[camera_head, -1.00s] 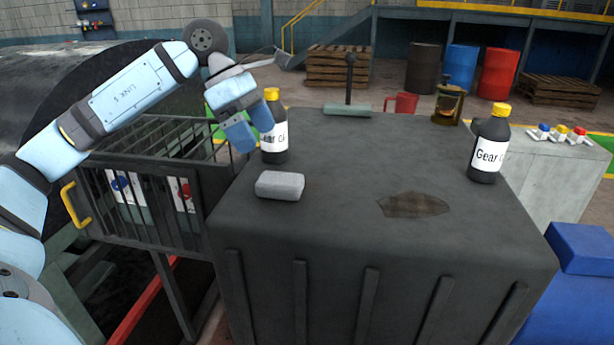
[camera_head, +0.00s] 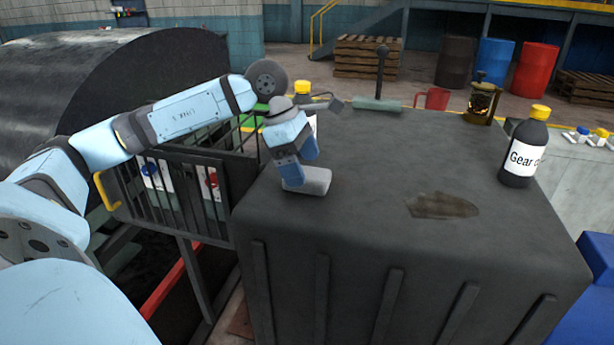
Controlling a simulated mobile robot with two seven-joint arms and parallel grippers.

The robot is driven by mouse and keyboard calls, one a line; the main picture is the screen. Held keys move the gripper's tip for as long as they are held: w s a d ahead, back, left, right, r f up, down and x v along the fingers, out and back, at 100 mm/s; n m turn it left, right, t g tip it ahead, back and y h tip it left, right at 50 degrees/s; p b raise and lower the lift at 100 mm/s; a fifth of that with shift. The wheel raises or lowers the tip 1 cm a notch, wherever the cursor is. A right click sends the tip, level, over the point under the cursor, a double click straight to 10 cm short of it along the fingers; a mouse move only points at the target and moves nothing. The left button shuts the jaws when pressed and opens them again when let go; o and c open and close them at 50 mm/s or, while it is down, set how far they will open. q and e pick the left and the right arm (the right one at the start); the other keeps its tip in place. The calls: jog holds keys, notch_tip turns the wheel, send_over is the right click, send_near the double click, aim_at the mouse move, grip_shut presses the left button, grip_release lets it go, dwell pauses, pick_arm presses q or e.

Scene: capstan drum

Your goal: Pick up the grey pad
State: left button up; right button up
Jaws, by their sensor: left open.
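The grey pad (camera_head: 316,182) is a small light-grey block lying on the dark top of the large cabinet (camera_head: 375,225), near its left edge. My left gripper (camera_head: 297,172) points down right at the pad and covers its left and back part. The gripper is open. I cannot tell whether its fingers touch the pad or sit around it. My right gripper is out of view.
Another gear oil bottle (camera_head: 521,150) stands at the right. A red mug (camera_head: 434,98), a brass lantern (camera_head: 481,103) and a lever (camera_head: 381,75) are at the back. A dark stain (camera_head: 443,205) marks the top.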

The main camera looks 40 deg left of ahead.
aim_at(306, 172)
pick_arm(q)
jog(key=x, duration=0.2)
jog(key=shift+w+f, duration=0.2)
jog(key=shift+f, duration=0.2)
jog(key=shift+f, duration=0.2)
jog(key=c, duration=1)
